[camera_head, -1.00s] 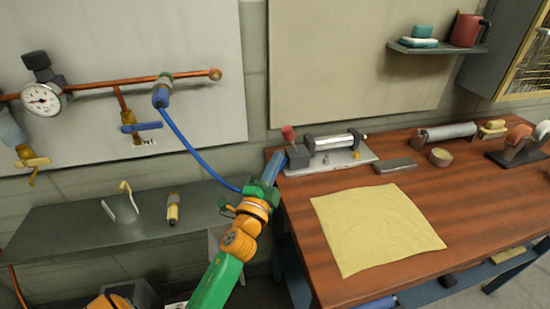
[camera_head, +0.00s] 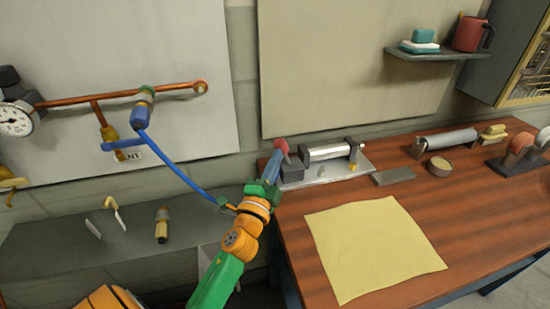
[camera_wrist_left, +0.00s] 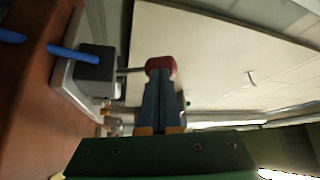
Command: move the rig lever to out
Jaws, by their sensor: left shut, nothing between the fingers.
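The rig (camera_head: 325,152) is a grey base plate with a silver cylinder, at the back left of the wooden table. Its lever has a red knob (camera_head: 281,144) above a dark grey block (camera_head: 291,169). My left gripper (camera_head: 279,158) is shut and empty, with its fingertips at the red knob. In the left wrist view the shut blue-grey fingers (camera_wrist_left: 161,92) reach up to the red knob (camera_wrist_left: 160,66), seeming to touch it. The lever's rod runs from the knob to the dark block (camera_wrist_left: 97,68). My right gripper is not in view.
A yellow cloth (camera_head: 375,245) lies on the table (camera_head: 460,210) in front of the rig. A flat grey block (camera_head: 393,176) and a round tin (camera_head: 439,166) lie to the right. A blue hose (camera_head: 178,170) hangs from the copper pipe (camera_head: 75,102) toward my left arm.

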